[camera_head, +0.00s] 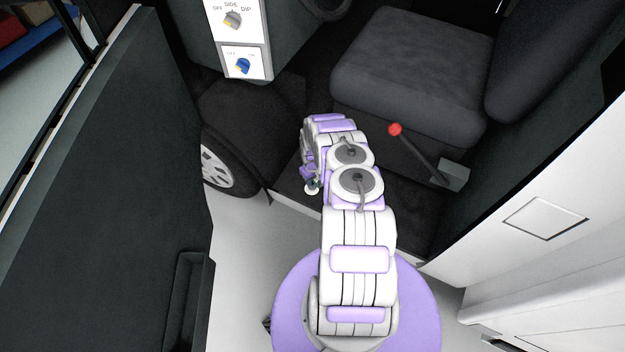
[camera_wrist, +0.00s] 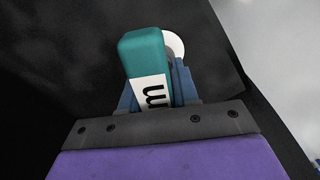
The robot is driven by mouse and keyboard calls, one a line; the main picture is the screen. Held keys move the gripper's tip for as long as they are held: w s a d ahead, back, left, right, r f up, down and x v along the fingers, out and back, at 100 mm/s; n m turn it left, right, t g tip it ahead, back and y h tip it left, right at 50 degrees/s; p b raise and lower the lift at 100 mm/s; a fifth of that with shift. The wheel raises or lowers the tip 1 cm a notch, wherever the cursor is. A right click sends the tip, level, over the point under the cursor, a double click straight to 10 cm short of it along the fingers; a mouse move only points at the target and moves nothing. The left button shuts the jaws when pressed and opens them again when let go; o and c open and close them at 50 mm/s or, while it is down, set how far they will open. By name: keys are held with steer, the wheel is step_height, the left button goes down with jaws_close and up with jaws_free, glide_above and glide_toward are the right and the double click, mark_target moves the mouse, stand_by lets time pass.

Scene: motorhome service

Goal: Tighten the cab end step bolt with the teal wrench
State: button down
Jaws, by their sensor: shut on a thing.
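My gripper (camera_wrist: 158,85) is shut on the teal wrench (camera_wrist: 143,52), in the wrist view. The wrench's teal block and a white label with dark lettering show between the blue fingers. A white round piece (camera_wrist: 174,46) shows just behind the wrench; I cannot tell whether it is the bolt or part of the wrench, or whether they touch. In the head view, my gripper (camera_head: 309,174) is low at the cab's step edge, mostly hidden by my arm, with a small white disc (camera_head: 312,190) below it. The wrench's working end and the step bolt cannot be made out.
An open dark door (camera_head: 100,190) stands at left, a wheel (camera_head: 225,170) beside the step. The cab holds a dark seat (camera_head: 415,75) and a red-knobbed lever (camera_head: 395,130). A switch panel (camera_head: 240,35) is above. A white body panel (camera_head: 540,215) is at right.

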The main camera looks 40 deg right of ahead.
steer(key=shift+f, duration=0.15)
steer(key=shift+r+p, duration=0.4)
steer(key=shift+r, duration=0.25)
steer(key=shift+a, duration=0.15)
stand_by(0.8)
steer(key=shift+f, duration=0.75)
steer(key=shift+f+b, duration=0.35)
steer(key=shift+b, duration=0.05)
